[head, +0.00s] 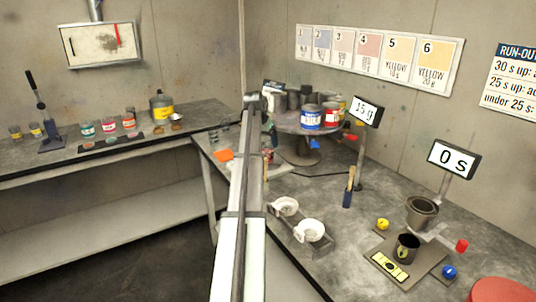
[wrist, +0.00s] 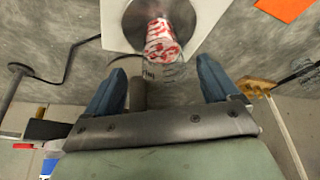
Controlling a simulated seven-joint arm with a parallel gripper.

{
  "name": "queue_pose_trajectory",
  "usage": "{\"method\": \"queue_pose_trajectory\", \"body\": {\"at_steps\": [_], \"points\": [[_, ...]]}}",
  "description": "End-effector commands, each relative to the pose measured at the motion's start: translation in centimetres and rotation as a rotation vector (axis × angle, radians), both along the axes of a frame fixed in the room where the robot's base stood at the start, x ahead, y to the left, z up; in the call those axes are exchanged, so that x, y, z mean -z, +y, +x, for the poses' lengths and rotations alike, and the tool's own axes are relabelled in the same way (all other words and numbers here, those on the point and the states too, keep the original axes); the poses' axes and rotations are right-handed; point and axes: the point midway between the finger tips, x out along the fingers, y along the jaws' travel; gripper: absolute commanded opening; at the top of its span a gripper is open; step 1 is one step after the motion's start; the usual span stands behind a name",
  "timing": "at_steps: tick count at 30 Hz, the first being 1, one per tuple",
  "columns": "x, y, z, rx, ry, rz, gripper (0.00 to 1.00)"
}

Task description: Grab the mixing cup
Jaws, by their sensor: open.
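The mixing cup (wrist: 162,50) looks like a clear graduated cup with red-and-white streaked contents. In the wrist view it stands on a round metal plate (wrist: 130,20) at the top centre. My gripper (wrist: 161,68) is open, with one blue finger on each side of the cup's near, clear part. The fingers do not visibly touch it. In the head view a small reddish-white thing (head: 268,156), likely this cup, is partly hidden by my arm. My gripper cannot be made out in the head view.
An orange sheet (head: 223,155) lies left of my arm. A round stand (head: 300,124) with paint cans is behind it to the right. A brush with a wooden tip (wrist: 258,85) is right of my gripper in the wrist view.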

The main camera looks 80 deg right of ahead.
Motion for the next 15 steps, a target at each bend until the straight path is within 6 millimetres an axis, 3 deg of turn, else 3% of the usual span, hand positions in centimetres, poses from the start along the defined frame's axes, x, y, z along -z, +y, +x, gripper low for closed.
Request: {"method": "queue_pose_trajectory", "body": {"at_steps": [15], "points": [[4.0, -2.0, -0.3, 0.000, 0.000, 0.001, 0.88]]}}
